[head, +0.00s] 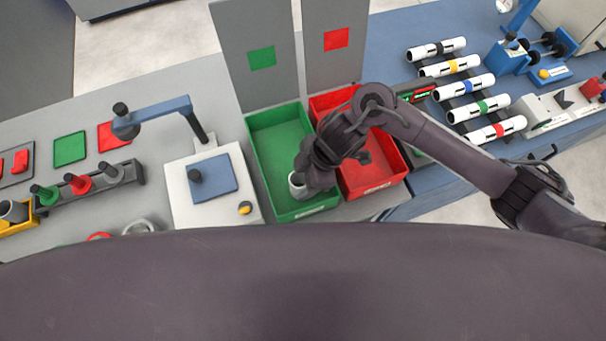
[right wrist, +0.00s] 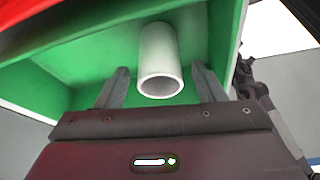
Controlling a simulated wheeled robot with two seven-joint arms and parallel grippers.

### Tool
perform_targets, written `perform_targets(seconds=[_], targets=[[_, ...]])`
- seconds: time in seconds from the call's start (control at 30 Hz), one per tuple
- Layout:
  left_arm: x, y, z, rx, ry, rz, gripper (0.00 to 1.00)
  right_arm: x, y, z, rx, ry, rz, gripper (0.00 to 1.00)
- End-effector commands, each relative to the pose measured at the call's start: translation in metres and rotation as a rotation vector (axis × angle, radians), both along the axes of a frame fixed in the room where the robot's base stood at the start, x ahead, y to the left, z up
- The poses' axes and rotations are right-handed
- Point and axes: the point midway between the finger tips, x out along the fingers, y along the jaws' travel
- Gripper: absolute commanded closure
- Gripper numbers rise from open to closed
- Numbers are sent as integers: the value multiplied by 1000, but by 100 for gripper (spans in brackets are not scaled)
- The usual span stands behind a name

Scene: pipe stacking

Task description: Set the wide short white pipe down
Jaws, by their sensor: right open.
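The wide short white pipe (head: 297,187) is at the right side of the green bin (head: 264,120), partly hidden by my right gripper (head: 306,182) in the head view. In the right wrist view the pipe (right wrist: 159,60) shows its open round end, with the green bin's floor and walls (right wrist: 90,65) behind it. My right gripper (right wrist: 162,82) is open, with one finger on each side of the pipe and a visible gap to each. Whether the pipe's far end touches the bin floor is hard to tell. My left gripper is not in view.
A red bin (head: 385,170) adjoins the green bin on the right. A white device with a blue plate (head: 212,176) stands left of the green bin. Grey panels (head: 257,80) rise behind the bins. Several banded white pipes (head: 465,88) lie on a rack at the right.

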Motion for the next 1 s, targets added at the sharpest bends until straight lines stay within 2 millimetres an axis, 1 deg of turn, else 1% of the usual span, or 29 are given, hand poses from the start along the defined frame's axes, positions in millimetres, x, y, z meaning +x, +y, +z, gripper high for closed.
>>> perform_targets(seconds=[0.17,0.37,0.4,0.5,0.6,0.7,0.8,1.0], targets=[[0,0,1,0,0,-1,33,1,-4,12,1,-4,2,37],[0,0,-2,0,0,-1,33,4,-19,50,1,-7,1,37],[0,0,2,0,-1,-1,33,5,-24,60,-2,-8,1,37],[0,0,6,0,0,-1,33,6,-32,80,-3,-10,2,37],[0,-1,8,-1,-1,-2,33,6,-38,96,-2,-6,1,37],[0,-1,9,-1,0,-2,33,6,-42,106,-1,-5,1,37],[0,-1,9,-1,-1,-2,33,6,-45,112,-1,-2,-1,37],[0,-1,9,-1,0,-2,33,5,-46,114,1,1,0,37]])
